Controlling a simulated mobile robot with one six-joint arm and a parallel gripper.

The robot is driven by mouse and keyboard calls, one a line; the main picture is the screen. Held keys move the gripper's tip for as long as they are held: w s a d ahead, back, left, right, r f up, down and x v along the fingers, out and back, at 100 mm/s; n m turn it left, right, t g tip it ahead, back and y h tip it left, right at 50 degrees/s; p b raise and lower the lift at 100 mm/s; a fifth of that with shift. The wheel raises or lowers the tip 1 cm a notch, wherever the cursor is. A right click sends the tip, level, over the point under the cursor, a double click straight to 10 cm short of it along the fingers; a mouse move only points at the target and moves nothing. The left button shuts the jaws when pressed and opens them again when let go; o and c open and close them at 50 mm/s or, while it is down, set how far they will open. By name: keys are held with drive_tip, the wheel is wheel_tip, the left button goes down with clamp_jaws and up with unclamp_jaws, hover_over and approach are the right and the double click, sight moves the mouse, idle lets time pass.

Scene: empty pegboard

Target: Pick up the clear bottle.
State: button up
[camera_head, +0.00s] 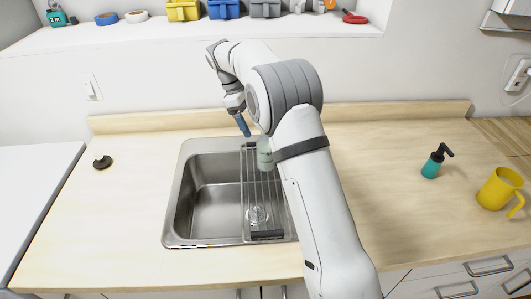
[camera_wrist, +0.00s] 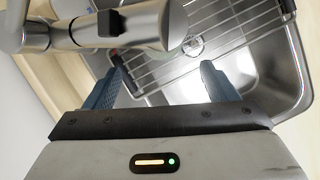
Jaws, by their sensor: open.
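The clear bottle (camera_head: 264,152) looks pale green and translucent. In the head view it is at the back of the sink's drying rack (camera_head: 262,185), partly hidden behind my arm. My gripper (camera_head: 243,126) has blue fingers and is just left of and behind the bottle, apart from it in the picture. In the wrist view my gripper (camera_wrist: 163,82) is open, with its two fingers wide apart and nothing clearly held between them. I cannot make out the bottle surely in the wrist view.
The steel sink (camera_head: 188,232) is set in the wooden counter. A metal faucet (camera_wrist: 150,25) is close to my fingers in the wrist view. A teal soap dispenser (camera_head: 431,166) and a yellow mug (camera_head: 497,189) stand at right. A black round object (camera_head: 102,162) is at left.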

sight(260, 139)
drive_tip(key=x, duration=0.2)
drive_tip(key=p+x, duration=0.1)
drive_tip(key=x, duration=0.2)
drive_tip(key=p+x, duration=0.1)
drive_tip(key=x, duration=0.2)
drive_tip(key=shift+s+a+f, duration=0.1)
drive_tip(key=shift+a+f, duration=0.05)
drive_tip(key=shift+a, duration=0.1)
drive_tip(key=shift+c, duration=0.6)
drive_tip(key=c, duration=1)
drive_tip(key=shift+r, duration=0.3)
